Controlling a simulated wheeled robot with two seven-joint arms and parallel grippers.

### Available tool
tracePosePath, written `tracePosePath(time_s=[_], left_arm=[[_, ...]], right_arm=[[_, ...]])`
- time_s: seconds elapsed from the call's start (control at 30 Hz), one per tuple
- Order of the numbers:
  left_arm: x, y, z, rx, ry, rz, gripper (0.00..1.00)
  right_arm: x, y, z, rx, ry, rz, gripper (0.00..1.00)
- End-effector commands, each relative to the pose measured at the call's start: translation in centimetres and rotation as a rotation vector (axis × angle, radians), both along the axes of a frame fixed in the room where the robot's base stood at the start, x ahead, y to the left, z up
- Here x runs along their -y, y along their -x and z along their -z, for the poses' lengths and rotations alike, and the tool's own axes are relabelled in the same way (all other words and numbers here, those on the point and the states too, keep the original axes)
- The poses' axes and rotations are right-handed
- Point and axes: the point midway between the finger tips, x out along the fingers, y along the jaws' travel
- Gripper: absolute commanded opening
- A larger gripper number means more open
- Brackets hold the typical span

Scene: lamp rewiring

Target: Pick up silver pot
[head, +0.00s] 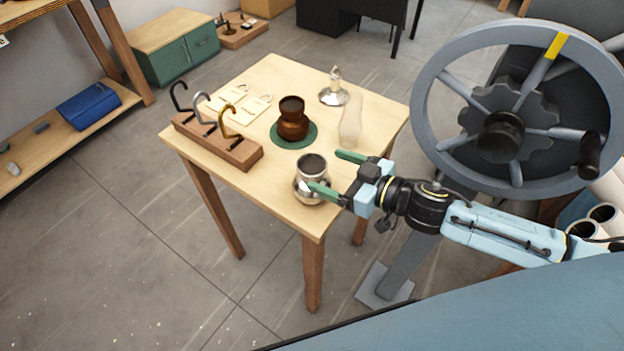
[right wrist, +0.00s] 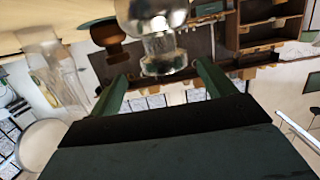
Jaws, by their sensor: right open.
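The silver pot (head: 311,181) stands upright near the front corner of the wooden table (head: 233,119). It has a round body and a wide, dark, open neck. My right gripper (head: 332,172) is open, at the pot's right side, with one green finger overlapping the pot in the head view and the other behind and to its right. In the right wrist view the silver pot (right wrist: 158,30) shows ahead, between the two open green fingers (right wrist: 160,88). I cannot tell whether a finger touches it. My left gripper is not in view.
A clear glass chimney (head: 350,121) and a silver lamp part (head: 334,91) stand at the right. A hook rack (head: 216,143) and tags (head: 229,95) are at the left. A large wheel (head: 428,88) stands right.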

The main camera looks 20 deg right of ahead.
Motion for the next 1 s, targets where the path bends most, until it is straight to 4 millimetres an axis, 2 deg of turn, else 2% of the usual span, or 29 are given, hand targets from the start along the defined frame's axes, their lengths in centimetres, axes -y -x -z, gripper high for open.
tracePosePath(time_s=[0.1,0.3,0.6,0.9,0.93,1.0], left_arm=[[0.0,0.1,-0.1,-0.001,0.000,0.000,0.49],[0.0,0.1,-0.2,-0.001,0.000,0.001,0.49],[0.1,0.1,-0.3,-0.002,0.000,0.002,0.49],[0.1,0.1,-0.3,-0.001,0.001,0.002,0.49],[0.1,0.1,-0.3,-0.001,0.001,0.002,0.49],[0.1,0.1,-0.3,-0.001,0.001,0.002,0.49]], right_arm=[[-0.8,-1.0,0.2,0.002,0.001,0.000,0.83],[-1.6,-1.8,0.5,0.001,-0.001,-0.001,0.83],[-4.3,-4.6,1.7,0.002,0.000,0.001,0.83],[-4.7,-5.0,1.8,0.000,0.001,0.000,0.83],[-4.7,-5.0,1.8,0.000,0.001,0.000,0.81],[-4.7,-5.0,1.8,0.001,0.001,0.000,0.72]])
